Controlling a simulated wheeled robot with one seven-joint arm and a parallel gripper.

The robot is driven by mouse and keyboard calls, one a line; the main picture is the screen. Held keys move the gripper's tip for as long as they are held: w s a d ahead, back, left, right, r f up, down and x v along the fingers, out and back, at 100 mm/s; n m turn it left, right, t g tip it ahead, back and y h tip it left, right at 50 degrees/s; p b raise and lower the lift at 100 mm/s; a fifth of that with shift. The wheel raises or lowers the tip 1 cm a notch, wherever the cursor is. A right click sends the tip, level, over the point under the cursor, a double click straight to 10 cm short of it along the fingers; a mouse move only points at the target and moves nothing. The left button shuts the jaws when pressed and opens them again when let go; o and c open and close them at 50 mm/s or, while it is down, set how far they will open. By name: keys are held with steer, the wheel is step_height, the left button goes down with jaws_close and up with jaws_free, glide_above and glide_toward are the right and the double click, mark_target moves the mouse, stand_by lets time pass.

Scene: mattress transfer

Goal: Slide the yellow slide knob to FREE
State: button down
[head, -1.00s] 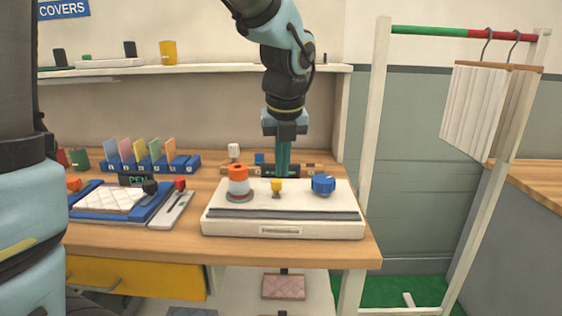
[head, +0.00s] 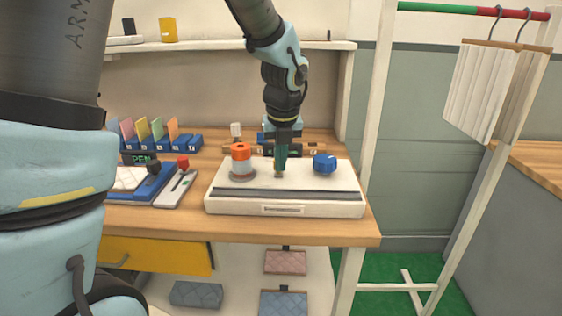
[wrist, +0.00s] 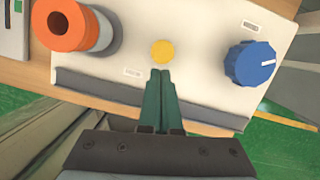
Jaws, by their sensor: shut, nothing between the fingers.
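The yellow slide knob (wrist: 162,51) shows as a round cap on the cream control box (head: 230,208) in the wrist view. In the head view my gripper's fingers mostly cover it. My gripper (wrist: 160,73) is shut and empty, its fingertips just short of the knob on the side of the box's dark slot. It also shows in the head view (head: 280,170), pointing down over the middle of the box. I cannot tell whether it touches the knob. Small pale labels lie on the panel, but I cannot read FREE on them.
An orange-topped cylinder (head: 241,163) stands left of the knob, and a blue dial (head: 325,163) stands right of it. A blue rack with coloured cards (head: 157,135) is at the back left. A white hanging rail (head: 369,150) stands to the right.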

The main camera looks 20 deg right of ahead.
steer(key=shift+w+d+r+p, duration=0.15)
steer(key=shift+w+p, duration=0.2)
steer(key=shift+p, duration=0.1)
steer(key=w+p, duration=0.1)
steer(key=w+d+p, duration=0.1)
steer(key=w, duration=0.1)
steer(key=shift+w+d+p, duration=0.1)
steer(key=shift+d+p, duration=0.15)
steer(key=shift+p, duration=0.15)
steer(key=shift+w+d, duration=0.2)
steer(key=shift+w, duration=0.2)
steer(key=shift+s, duration=0.15)
